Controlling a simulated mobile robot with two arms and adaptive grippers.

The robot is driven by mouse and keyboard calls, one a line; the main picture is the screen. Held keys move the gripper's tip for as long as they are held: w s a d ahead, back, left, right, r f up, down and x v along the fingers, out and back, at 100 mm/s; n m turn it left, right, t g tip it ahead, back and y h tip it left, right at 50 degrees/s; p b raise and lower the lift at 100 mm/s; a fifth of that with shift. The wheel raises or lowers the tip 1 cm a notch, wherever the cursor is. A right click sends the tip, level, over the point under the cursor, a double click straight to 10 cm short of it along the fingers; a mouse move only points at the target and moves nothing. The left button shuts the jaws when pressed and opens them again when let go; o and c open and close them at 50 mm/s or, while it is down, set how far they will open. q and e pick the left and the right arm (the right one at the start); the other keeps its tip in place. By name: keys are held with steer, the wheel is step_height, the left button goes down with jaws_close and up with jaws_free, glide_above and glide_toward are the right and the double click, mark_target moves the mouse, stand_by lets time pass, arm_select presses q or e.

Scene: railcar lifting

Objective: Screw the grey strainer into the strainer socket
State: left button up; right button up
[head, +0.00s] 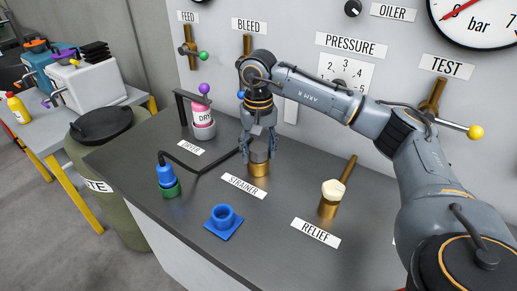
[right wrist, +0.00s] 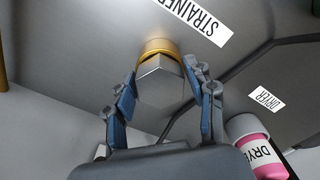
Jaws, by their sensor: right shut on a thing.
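The grey strainer (head: 259,147) stands upright at the brass strainer socket (head: 259,170), behind the STRAINER label (head: 244,186) on the dark bench. My right gripper (head: 260,150) comes down from above with its fingers on both sides of the strainer. In the right wrist view the grey strainer (right wrist: 161,82) sits between the two blue-grey fingers, and the brass socket (right wrist: 160,47) shows just beyond it. The strainer appears in line with the socket; how deep it is seated cannot be told. My left gripper is not in view.
A pink dryer (head: 203,118) stands behind left. A blue and green fitting (head: 168,178) with a black hose and an empty blue holder (head: 223,220) are on the bench's left. A cream-topped relief valve (head: 332,195) stands right. The bench front between labels is clear.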

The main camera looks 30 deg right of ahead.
steer(key=m, duration=0.4)
steer(key=shift+m, duration=0.3)
steer(key=m+p, duration=0.1)
steer(key=m, duration=0.3)
steer(key=shift+m, duration=0.4)
steer(key=o, duration=1.3)
step_height(320, 180, up, 12)
